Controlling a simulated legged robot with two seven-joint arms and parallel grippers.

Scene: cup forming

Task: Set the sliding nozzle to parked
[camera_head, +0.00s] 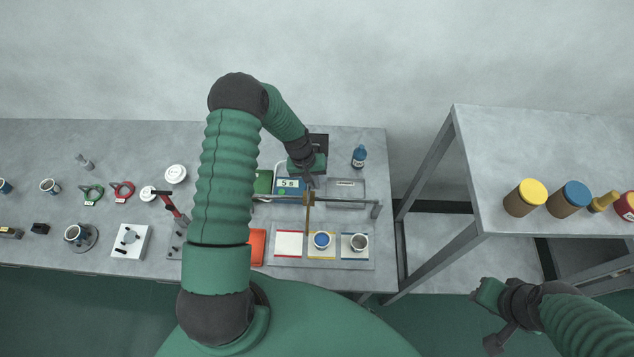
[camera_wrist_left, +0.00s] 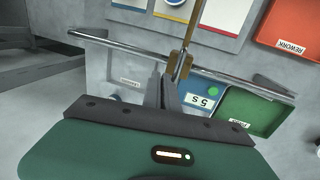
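The sliding nozzle (camera_head: 309,198) is a brass-brown block on a metal rail (camera_head: 345,202), with a thin brass tube running forward toward the yellow-edged pad. It sits left of the rail's middle. In the left wrist view the nozzle block (camera_wrist_left: 178,66) is just beyond my narrow dark fingers. My left gripper (camera_head: 309,183) is just behind the block, and its fingertips (camera_wrist_left: 168,76) are at or very near it. Whether they grip it is unclear. My right gripper (camera_head: 488,318) is off the table at lower right, empty, its finger gap unclear.
Behind the rail are a green tray (camera_head: 263,183), a blue tray marked 5 S (camera_head: 289,195) and a grey tray (camera_head: 357,185) with an unreadable label.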

